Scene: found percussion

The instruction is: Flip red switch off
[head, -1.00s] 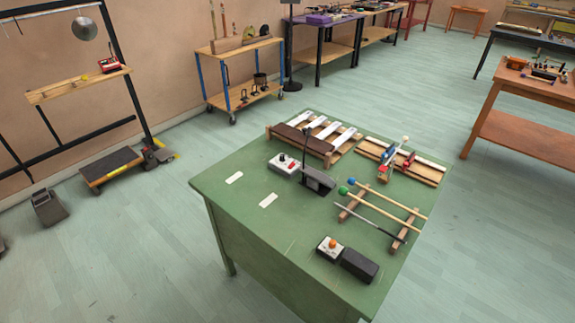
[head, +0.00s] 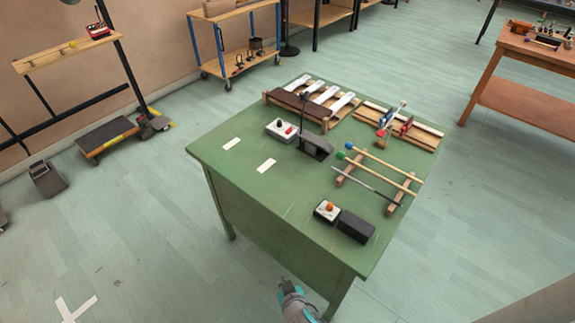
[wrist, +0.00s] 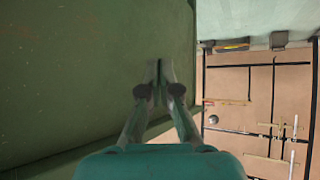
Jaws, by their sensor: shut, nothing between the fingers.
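A white switch box (head: 281,131) with a red part (head: 289,130) and a dark part on top sits on the green table (head: 225,165). I cannot make out which way the red part is set. My gripper (head: 284,283) is low at the bottom of the head view, in front of the table and well apart from the box. In the wrist view its fingers (wrist: 160,66) are together and empty, with a green table surface beside them. The white box does not show in the wrist view.
A small box with an orange knob (head: 327,210) and a black box (head: 355,226) stand near the table's front right. A black stand (head: 315,145), a white-barred instrument (head: 311,100) and mallets on a rack (head: 378,172) lie beyond. The table's front left is mostly clear.

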